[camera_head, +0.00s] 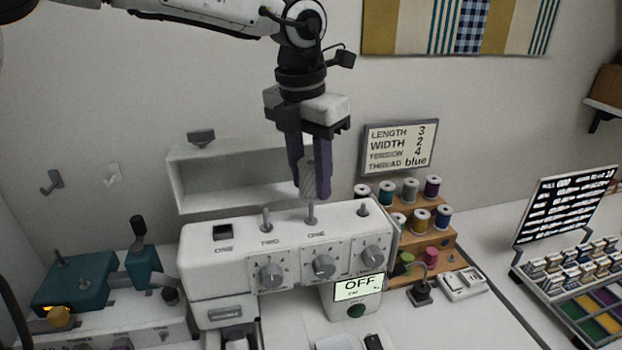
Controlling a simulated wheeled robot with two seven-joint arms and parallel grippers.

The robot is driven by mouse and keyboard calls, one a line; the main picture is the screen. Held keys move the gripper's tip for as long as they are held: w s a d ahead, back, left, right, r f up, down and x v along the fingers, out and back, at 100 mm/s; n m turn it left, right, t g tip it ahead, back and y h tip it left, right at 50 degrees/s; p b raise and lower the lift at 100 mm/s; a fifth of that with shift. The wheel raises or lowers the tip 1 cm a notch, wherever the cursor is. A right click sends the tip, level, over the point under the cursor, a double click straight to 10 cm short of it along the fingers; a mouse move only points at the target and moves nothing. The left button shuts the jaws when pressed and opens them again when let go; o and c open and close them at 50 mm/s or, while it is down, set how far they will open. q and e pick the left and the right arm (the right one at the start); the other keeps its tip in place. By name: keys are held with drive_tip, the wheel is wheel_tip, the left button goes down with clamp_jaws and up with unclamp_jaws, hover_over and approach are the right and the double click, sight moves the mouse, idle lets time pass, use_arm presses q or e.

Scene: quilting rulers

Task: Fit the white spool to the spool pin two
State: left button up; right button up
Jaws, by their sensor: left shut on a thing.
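My left gripper (315,192) points down above the white sewing machine (215,275), with its purple fingers shut on a pale, grey-white spool (309,180). The fingers partly hide the spool, which I take to be the white one. It is just above the middle pin (311,213), near a label that seems to read ONE; I cannot tell whether they touch. Spool pin two (266,220), by the label TWO, stands bare to the left of the gripper. My right gripper is not in view.
A stepped wooden rack (435,241) with several coloured spools stands right of the machine. Another short pin (363,208) is at the machine's right end. A wall shelf (225,190) is behind, and a teal device (75,283) is at the left.

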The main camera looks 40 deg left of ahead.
use_arm(q)
drive_tip(key=shift+r, duration=0.35)
drive_tip(key=shift+r, duration=0.1)
drive_tip(key=shift+r, duration=1.9)
